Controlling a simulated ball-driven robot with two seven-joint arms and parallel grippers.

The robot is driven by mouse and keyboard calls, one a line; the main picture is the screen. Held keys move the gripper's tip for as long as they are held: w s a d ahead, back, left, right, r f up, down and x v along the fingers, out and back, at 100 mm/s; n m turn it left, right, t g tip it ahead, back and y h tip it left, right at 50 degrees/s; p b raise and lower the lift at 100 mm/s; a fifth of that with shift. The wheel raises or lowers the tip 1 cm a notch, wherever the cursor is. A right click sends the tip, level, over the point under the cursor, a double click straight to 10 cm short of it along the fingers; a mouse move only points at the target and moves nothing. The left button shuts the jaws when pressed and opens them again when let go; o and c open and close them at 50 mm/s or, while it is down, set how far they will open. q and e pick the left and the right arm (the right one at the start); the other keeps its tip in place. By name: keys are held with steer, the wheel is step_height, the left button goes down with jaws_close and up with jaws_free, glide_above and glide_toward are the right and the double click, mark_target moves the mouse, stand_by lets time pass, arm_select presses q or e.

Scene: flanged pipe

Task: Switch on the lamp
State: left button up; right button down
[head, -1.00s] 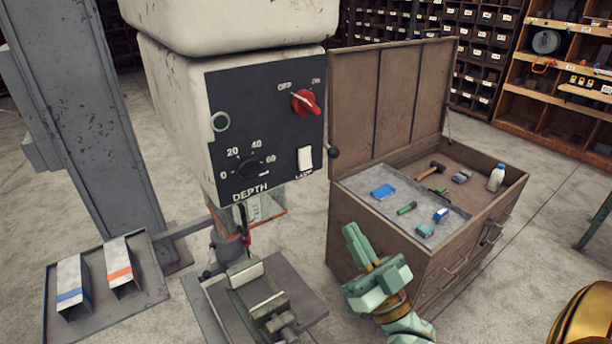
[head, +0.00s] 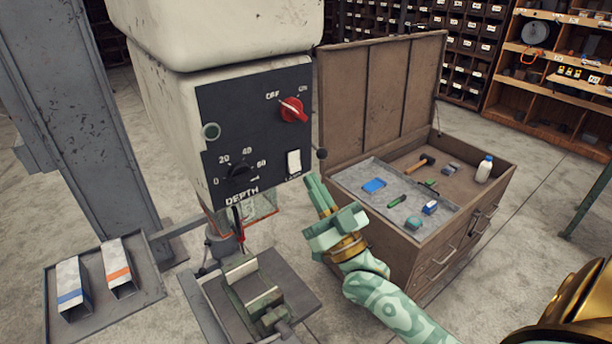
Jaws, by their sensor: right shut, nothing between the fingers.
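The lamp switch (head: 293,162) is a white rocker on the dark control panel (head: 228,105) of the drill head, above the partly hidden word "LAMP". My right gripper (head: 313,183) is pale green, shut and empty. Its fingertips point up and left, just below and to the right of the switch in the picture, and overlap the end of the label. I cannot tell whether they touch the panel; the switch face itself shows uncovered. My left gripper is not in view.
A red OFF/ON knob (head: 293,110) and a black depth dial (head: 239,172) share the panel. An open tool chest (head: 420,245) stands at right. A vise (head: 255,295) is below, a tray (head: 140,297) at left.

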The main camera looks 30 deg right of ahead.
mark_target(296, 167)
steer(key=shift+w+a+f, duration=0.1)
steer(key=shift+w+f, duration=0.1)
steer(key=shift+w, duration=0.55)
steer(key=shift+w+f, duration=0.15)
steer(key=shift+w, duration=0.6)
steer(key=f+b, duration=0.1)
steer(key=b, duration=0.1)
steer(key=shift+w+t+b, duration=0.3)
steer(key=shift+t, duration=0.1)
steer(key=shift+r+p, duration=0.3)
steer(key=shift+r, duration=0.15)
